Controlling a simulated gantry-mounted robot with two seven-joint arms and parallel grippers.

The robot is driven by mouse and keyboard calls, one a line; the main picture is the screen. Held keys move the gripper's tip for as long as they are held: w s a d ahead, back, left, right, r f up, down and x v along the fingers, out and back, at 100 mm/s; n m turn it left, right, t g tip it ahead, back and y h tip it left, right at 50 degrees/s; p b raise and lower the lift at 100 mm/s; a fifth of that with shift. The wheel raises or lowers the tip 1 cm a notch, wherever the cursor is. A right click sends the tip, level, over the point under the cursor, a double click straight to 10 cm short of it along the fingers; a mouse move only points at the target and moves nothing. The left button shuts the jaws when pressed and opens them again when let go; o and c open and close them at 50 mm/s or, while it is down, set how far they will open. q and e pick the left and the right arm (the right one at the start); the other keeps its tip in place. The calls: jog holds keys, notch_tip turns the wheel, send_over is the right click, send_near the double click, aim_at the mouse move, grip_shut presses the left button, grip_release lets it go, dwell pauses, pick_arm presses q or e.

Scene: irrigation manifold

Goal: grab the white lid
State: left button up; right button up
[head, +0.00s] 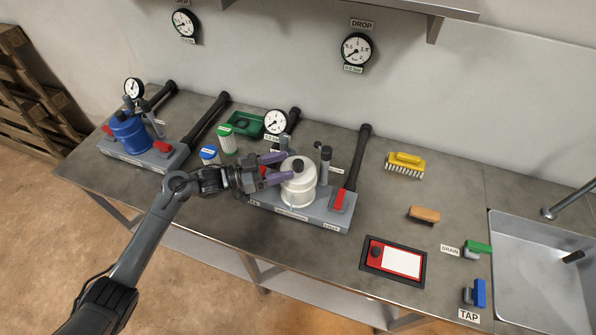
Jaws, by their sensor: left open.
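A white lid (299,166) with a dark knob on top caps a white round housing (298,193) on a grey manifold base (318,215) in the middle of the bench. My left gripper (271,170) reaches in from the left. Its two purple fingers are apart and point right at the lid's left side. One finger lies toward the back and the other toward the front. I cannot tell whether either finger touches the lid. My right gripper is not in the head view.
A red-handled valve (338,201) and pipe stubs stand right of the housing. Green-capped (226,138) and blue-capped (208,154) jars stand behind my left wrist. A blue housing (130,134) is at far left. A yellow brush (405,164), sponge (424,214) and sink (545,270) are right.

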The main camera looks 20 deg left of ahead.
aim_at(298, 163)
pick_arm(q)
jog(key=x, duration=0.5)
jog(key=shift+s+d+f, duration=0.15)
jog(key=shift+f, duration=0.1)
jog(key=c, duration=0.9)
jog(key=shift+c, duration=1.1)
jog(key=shift+r, duration=0.15)
